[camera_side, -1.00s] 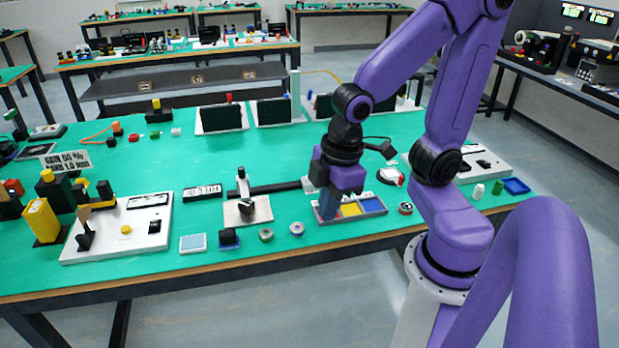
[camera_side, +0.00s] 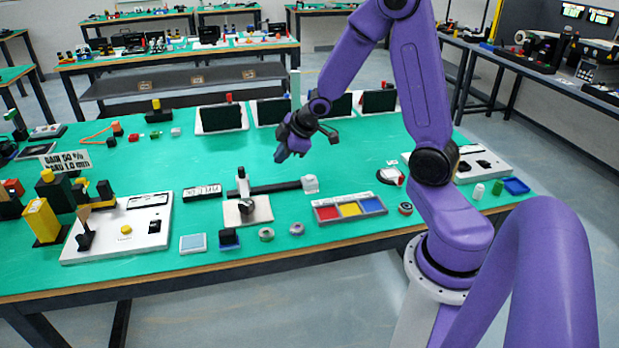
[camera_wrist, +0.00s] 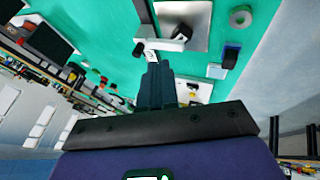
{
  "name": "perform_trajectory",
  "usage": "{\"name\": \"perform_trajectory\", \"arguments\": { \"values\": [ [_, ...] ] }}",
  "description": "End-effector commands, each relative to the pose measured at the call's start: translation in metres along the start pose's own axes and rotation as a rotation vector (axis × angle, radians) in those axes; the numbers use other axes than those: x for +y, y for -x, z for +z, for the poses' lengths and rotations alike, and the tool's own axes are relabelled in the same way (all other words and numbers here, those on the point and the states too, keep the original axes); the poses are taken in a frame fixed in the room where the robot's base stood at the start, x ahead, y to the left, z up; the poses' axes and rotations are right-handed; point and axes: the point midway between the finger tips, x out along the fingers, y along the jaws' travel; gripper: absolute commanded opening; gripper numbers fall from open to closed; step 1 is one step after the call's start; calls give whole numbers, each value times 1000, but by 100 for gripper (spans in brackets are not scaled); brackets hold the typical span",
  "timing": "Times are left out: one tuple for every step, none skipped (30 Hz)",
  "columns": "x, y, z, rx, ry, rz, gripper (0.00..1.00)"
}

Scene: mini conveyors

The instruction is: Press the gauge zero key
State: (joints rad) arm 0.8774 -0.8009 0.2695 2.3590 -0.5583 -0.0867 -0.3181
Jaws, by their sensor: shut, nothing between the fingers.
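I cannot tell which control is the gauge zero key. My gripper (camera_side: 281,156) is shut and empty, raised above the bench behind the plate. In the wrist view my shut fingers (camera_wrist: 156,72) point toward the post and hide part of what lies beyond.
A three-colour tray (camera_side: 327,213), a black bar (camera_side: 275,188) with a pale end block, a small labelled box (camera_side: 202,192) and loose rings (camera_side: 266,234) stand near the front. A yellow block (camera_side: 41,221) stands left of the panel. The green bench middle is largely clear.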

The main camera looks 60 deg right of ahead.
Motion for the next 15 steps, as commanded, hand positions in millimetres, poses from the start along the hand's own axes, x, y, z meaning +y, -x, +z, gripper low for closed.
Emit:
{"name": "perform_trajectory", "arguments": {
  "values": [
    [11, -6, 11, 2, -10, 14, 0],
    [17, -9, 17, 8, -15, 24, 0],
    [25, -12, 25, 16, -19, 36, 0],
    [31, -15, 31, 22, -21, 46, 0],
    [36, -17, 37, 27, -24, 54, 0],
    [44, -20, 45, 35, -30, 67, 0],
    [49, -22, 52, 41, -33, 76, 0],
    [54, -23, 58, 47, -36, 86, 0],
    [60, -25, 67, 55, -41, 97, 0],
    [64, -27, 74, 61, -45, 106, 0],
    [68, -28, 80, 68, -47, 114, 0],
    [72, -29, 88, 75, -52, 125, 0],
    [75, -30, 93, 80, -54, 132, 0],
    [78, -30, 98, 87, -58, 140, 0],
    [82, -31, 105, 93, -61, 149, 0]
  ]
}}
